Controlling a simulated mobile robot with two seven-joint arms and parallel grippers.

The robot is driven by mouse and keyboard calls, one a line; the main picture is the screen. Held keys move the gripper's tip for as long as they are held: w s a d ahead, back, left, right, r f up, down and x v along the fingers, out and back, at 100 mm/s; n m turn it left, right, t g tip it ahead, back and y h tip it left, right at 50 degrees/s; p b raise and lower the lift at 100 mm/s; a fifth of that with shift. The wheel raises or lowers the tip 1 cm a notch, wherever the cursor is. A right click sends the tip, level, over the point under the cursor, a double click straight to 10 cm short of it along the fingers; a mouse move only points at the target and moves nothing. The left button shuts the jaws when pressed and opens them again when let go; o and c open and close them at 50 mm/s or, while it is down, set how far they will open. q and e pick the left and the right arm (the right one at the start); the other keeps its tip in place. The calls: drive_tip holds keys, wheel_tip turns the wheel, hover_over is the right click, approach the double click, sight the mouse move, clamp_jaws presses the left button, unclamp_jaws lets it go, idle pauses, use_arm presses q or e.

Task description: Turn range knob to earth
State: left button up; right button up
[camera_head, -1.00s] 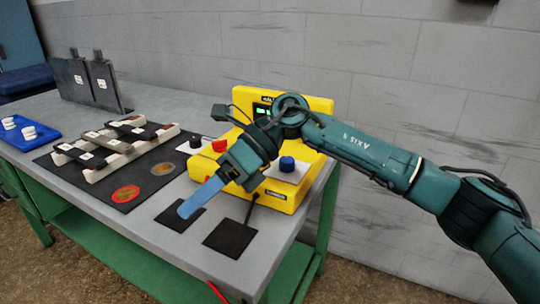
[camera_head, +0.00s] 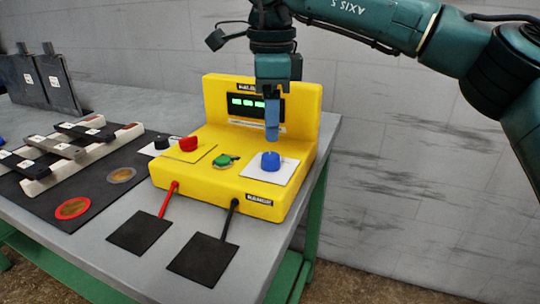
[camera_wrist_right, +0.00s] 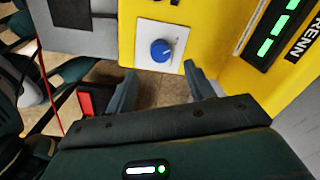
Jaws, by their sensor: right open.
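The yellow instrument box (camera_head: 225,190) stands on the bench with a lit green display. A blue knob (camera_head: 270,161) sits on a white plate at the box's right; no label by it is readable. In the right wrist view the blue knob (camera_wrist_right: 161,52) shows a light pointer mark and lies just beyond the gap between my fingertips. My right gripper (camera_head: 272,133) points down above and slightly behind the blue knob, apart from it. In the wrist view the right gripper (camera_wrist_right: 158,82) is open and empty. My left gripper is out of view.
A green knob (camera_head: 226,160), a red knob (camera_head: 188,144) and a black knob (camera_head: 161,142) are on or beside the box's left part. Red and black leads run to two dark pads (camera_head: 140,232) in front. A rack (camera_head: 60,165) stands on a dark mat at left.

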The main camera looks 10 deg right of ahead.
sight(270, 156)
drive_tip(key=f+b, duration=0.1)
drive_tip(key=f, duration=0.6)
drive_tip(key=shift+w, duration=0.2)
drive_tip(key=shift+c, duration=0.4)
drive_tip(key=c, duration=0.9)
